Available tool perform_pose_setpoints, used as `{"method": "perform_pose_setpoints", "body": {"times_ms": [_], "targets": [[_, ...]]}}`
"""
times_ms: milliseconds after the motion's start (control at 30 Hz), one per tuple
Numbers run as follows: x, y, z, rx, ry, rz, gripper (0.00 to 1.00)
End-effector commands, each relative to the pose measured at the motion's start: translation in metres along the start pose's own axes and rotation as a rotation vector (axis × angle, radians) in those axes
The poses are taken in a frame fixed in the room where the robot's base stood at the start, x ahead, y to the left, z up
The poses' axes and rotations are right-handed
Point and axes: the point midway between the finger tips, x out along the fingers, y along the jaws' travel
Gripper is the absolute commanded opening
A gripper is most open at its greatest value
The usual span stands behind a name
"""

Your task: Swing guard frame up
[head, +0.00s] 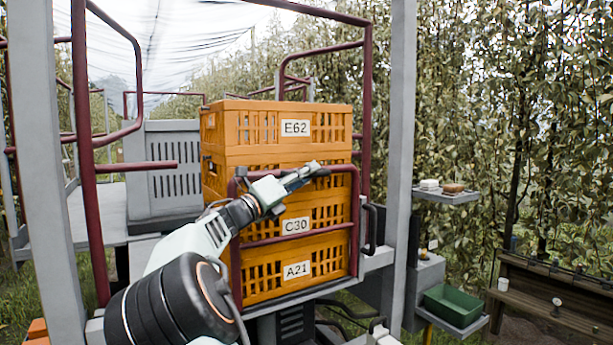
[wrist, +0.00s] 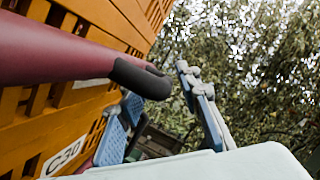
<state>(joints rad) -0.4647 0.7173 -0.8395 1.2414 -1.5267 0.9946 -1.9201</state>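The guard frame (head: 355,215) is a maroon tube frame standing low in front of the orange crates in the head view. Its upper bar runs behind my gripper (head: 312,172), which reaches across from the left at the bar's height. In the wrist view a thick maroon bar (wrist: 60,48) comes in from the left and ends in a black sleeve (wrist: 140,78).
A grey post (head: 401,150) rises at the right and another (head: 45,180) at the left. Maroon rails (head: 88,180) stand left. A shelf with a green tray (head: 453,305) is at lower right.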

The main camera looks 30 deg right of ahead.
Motion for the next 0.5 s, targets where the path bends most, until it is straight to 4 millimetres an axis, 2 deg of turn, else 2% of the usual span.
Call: {"method": "perform_pose_setpoints", "body": {"times_ms": [500], "targets": [[-0.097,0.001,0.001,0.001,-0.002,0.005,0.32]]}}
